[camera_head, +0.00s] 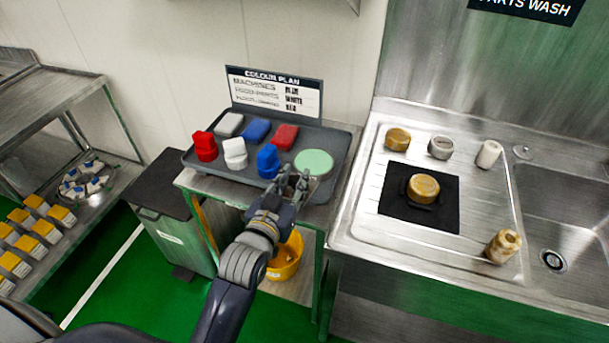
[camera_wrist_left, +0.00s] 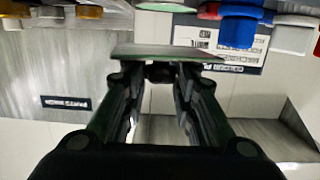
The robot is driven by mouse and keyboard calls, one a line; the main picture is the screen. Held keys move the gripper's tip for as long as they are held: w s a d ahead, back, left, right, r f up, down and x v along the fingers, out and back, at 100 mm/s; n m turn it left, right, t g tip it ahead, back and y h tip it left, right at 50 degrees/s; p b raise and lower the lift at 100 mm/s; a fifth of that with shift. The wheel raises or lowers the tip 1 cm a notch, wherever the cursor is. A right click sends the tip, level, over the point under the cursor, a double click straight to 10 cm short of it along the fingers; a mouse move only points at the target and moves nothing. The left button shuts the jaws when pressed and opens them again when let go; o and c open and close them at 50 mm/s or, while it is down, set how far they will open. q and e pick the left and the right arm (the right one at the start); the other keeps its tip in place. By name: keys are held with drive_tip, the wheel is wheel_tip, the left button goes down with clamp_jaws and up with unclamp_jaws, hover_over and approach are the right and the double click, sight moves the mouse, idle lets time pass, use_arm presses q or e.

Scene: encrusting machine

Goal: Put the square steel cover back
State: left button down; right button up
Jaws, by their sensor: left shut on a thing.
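My left gripper (camera_head: 296,184) reaches in over the front right of the grey tray. My right gripper is not in view.
The grey tray (camera_head: 190,160) holds red, white and blue brushes and pads before a colour plan sign (camera_head: 275,92). Right of it, a steel drainboard (camera_head: 360,235) carries a black mat (camera_head: 393,204) and brass and white parts beside a sink (camera_head: 570,220). A bin (camera_head: 172,212) stands left.

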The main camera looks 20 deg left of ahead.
use_arm(q)
drive_tip(key=w, duration=0.4)
drive_tip(key=shift+w+d+f+p, duration=0.1)
drive_tip(key=shift+w+d+p, duration=0.2)
drive_tip(key=shift+d, duration=0.1)
drive_tip(key=f, duration=0.2)
drive_tip(key=shift+w+d+f+p, duration=0.1)
drive_tip(key=shift+w+f+p, duration=0.2)
drive_tip(key=shift+f, duration=0.55)
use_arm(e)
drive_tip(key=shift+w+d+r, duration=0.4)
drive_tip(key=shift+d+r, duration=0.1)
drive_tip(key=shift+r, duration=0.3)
use_arm(q)
drive_tip(key=shift+f, duration=0.6)
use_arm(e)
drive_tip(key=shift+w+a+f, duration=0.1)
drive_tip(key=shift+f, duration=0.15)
use_arm(q)
drive_tip(key=c, duration=1.3)
unclamp_jaws()
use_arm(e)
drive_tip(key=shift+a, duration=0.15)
